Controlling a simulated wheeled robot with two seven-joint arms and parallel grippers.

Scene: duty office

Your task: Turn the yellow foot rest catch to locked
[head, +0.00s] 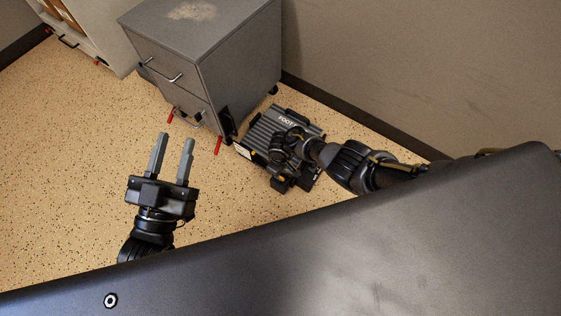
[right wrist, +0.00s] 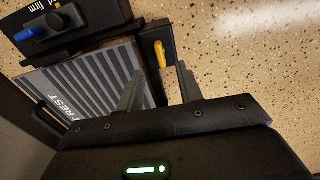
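The foot rest (head: 260,134) is a ribbed grey plate in a black frame on the floor beside the cabinet. It also shows in the right wrist view (right wrist: 85,85). Its yellow catch (right wrist: 160,53) is a small lever on the black side strip; I cannot see it in the head view. My right gripper (right wrist: 159,70) is open, its two fingers pointing toward the catch, which appears in the gap just beyond their tips. I cannot tell whether they touch it. In the head view, the right arm covers part of the foot rest. My left gripper (head: 176,139) is open and empty above the floor.
A grey drawer cabinet (head: 235,70) with red-marked casters stands behind the foot rest, near the wall (head: 400,80). A blue knob (right wrist: 22,34) sits on the foot rest's black panel. Floor at left is clear.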

